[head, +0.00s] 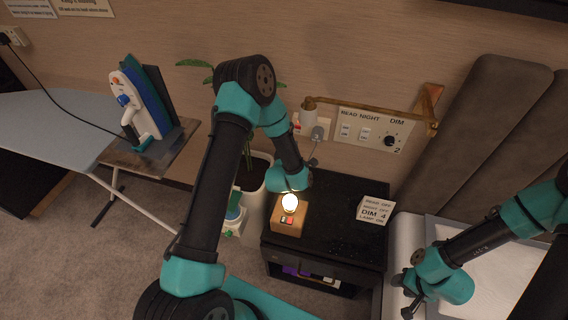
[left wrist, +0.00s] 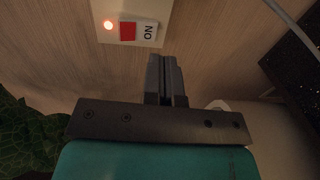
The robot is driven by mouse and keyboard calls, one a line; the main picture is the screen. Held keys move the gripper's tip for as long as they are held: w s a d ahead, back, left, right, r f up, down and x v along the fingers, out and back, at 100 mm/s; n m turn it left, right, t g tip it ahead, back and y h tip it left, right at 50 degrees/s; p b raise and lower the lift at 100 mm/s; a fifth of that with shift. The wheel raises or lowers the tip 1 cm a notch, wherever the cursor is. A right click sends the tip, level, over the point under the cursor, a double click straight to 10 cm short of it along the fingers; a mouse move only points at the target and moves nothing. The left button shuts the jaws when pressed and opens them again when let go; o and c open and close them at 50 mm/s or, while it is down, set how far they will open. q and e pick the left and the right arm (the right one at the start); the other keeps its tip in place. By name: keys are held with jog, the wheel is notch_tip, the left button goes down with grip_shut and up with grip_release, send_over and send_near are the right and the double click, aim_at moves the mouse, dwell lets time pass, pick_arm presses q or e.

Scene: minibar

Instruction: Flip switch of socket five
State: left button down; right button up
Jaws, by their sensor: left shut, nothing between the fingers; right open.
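A wall socket (head: 327,124) with a grey plug (head: 318,133) is on the wall behind the nightstand, partly covered by the lamp arm; a small red part shows at its left. My right gripper (head: 411,296) is open and empty at the right.
A wooden box (head: 289,223) with a lit bulb stands on the black nightstand (head: 340,195), beside a sign card (head: 375,210). A panel (head: 368,130) with two switches and a knob is right of the socket, under a brass lamp arm (head: 370,112). A plant (head: 195,64) is left.

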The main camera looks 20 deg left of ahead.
pick_arm(q)
jog(key=s+d+f, duration=0.1)
jog(key=s, duration=0.8)
jog(key=shift+d, duration=0.25)
jog(key=shift+s+f, duration=0.1)
